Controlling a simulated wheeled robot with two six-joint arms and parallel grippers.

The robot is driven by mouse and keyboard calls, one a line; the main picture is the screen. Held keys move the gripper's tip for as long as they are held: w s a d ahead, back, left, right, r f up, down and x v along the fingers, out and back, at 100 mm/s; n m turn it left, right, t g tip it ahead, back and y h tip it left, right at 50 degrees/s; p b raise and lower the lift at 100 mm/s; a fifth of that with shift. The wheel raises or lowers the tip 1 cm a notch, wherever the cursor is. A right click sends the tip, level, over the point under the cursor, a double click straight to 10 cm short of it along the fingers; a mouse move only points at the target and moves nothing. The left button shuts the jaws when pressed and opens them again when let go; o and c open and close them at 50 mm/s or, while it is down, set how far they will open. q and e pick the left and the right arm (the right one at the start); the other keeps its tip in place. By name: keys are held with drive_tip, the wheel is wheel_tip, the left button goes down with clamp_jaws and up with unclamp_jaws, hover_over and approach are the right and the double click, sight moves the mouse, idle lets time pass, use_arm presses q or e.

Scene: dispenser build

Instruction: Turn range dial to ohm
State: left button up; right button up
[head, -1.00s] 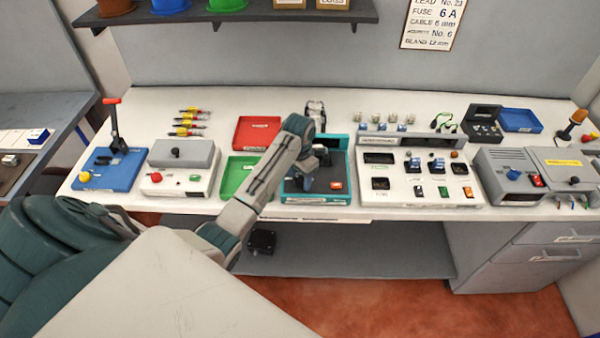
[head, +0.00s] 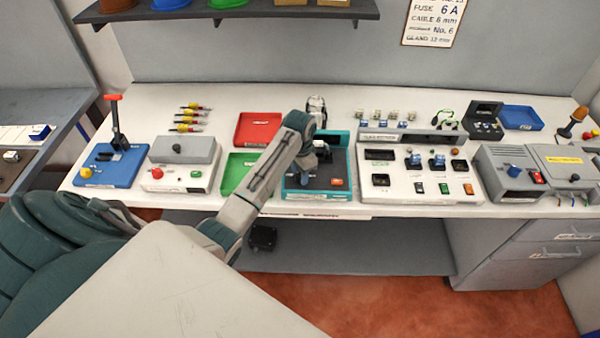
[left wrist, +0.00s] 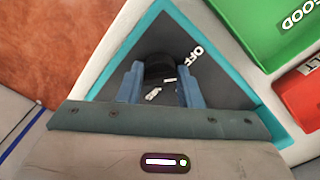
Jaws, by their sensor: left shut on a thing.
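The teal-edged meter (head: 345,161) stands on the bench, with a dark grey face and an orange button (head: 337,182). In the left wrist view its dark face (left wrist: 215,75) fills the middle, with a white OFF mark (left wrist: 197,55) right of the dial. The black range dial (left wrist: 160,66) sits between the blue fingers of my left gripper (left wrist: 160,88). The gripper is shut on the dial. Small white marks lie between the fingers; I cannot read them or the dial's setting. In the head view my left gripper (head: 310,177) is over the meter and hides the dial. My right gripper is not in view.
A green tray (head: 238,175) and a red tray (head: 258,129) lie left of the meter. A white panel with switches (head: 405,195) stands close on its right. A small upright item (head: 316,108) stands behind it. The bench front edge runs just before the meter.

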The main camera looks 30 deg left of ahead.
use_arm(q)
drive_tip(key=m, duration=0.5)
drive_tip(key=shift+m, duration=2.4)
drive_tip(key=o, duration=1)
drive_tip(key=shift+c, duration=0.2)
